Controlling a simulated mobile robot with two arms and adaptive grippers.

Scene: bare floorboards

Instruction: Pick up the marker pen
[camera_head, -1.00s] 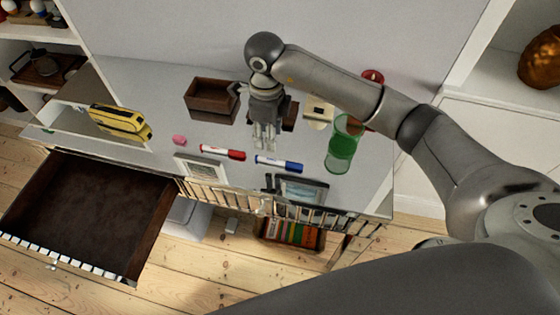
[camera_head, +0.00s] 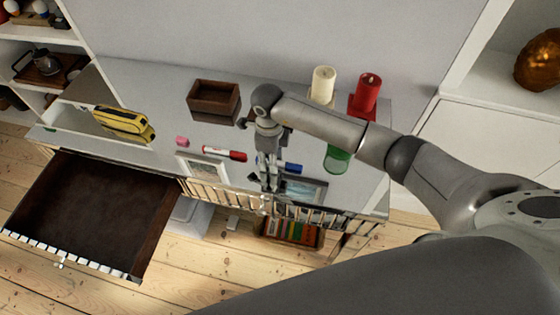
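A red marker (camera_head: 225,154) with a white middle band lies on the grey tabletop, left of my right gripper. A blue marker (camera_head: 293,168) lies on the same top to the right. Its left part is hidden behind my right gripper (camera_head: 270,187). The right gripper points down with its two fingers slightly apart, over the front part of the top beside the blue marker. I see nothing held between the fingers. Whether they touch the marker or the top cannot be told. My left gripper is not in view.
A picture frame (camera_head: 303,190) lies just right of the gripper, another (camera_head: 203,167) to the left. A green glass (camera_head: 337,159) stands under my forearm. A wooden box (camera_head: 214,101), white candle (camera_head: 323,85) and red candle (camera_head: 367,93) stand behind. An open drawer (camera_head: 90,210) juts out front left.

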